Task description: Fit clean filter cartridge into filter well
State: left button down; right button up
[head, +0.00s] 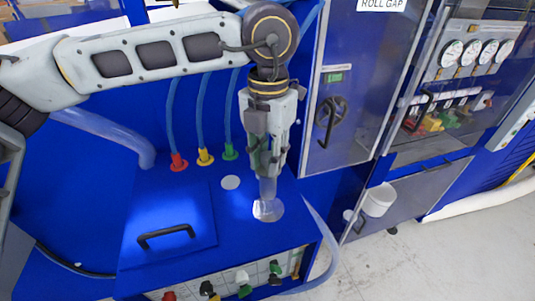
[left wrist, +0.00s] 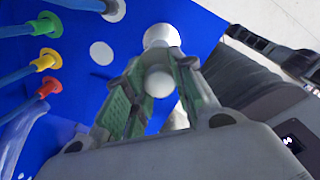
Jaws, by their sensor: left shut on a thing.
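My left gripper (head: 264,172) points down over the blue machine top and is shut on the pale filter cartridge (head: 268,190). In the left wrist view, the cartridge's rounded white end (left wrist: 157,80) shows between the green-padded fingers of the gripper (left wrist: 152,92). A wider pale round piece (head: 267,210) sits directly below the cartridge, and a white round piece (left wrist: 162,36) shows beyond the fingertips in the wrist view. I cannot tell whether this is the cartridge's broad end or the filter well's rim, nor whether the cartridge touches the top. My right gripper is out of view.
A flat white disc (head: 230,182) lies left of the gripper on the blue top. Red (head: 179,162), yellow (head: 205,157) and green (head: 229,151) hose fittings stand behind. A black handle (head: 166,236) is at front left. A cabinet door (head: 345,90) rises at right.

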pick_arm(q)
jog(key=shift+s+m, duration=0.2)
jog(key=shift+m, duration=0.5)
jog(key=shift+d+m, duration=0.1)
jog(key=shift+m, duration=1.8)
jog(key=shift+f, duration=0.1)
jog(key=shift+f+b, duration=0.5)
jog(key=shift+f, duration=0.75)
jog(key=shift+f+b, duration=0.65)
jog(key=shift+b, duration=0.6)
